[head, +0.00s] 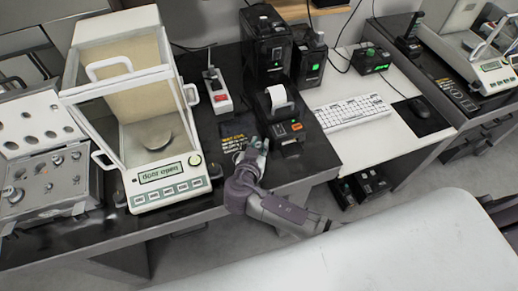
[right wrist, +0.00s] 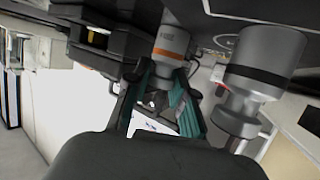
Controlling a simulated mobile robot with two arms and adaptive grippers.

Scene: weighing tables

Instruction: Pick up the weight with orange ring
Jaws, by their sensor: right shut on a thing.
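The weight with orange ring (right wrist: 172,42) shows in the right wrist view as a pale metal cylinder with an orange band and a narrower neck. My right gripper (right wrist: 166,78) is shut on its neck end, with the teal fingers on both sides of it. My left gripper is out of view.
A balance with a glass case (head: 145,190) stands to the left, its display reading "door open". A weight box (head: 45,190) is at the far left. A label printer (head: 288,130) is right beside the gripper.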

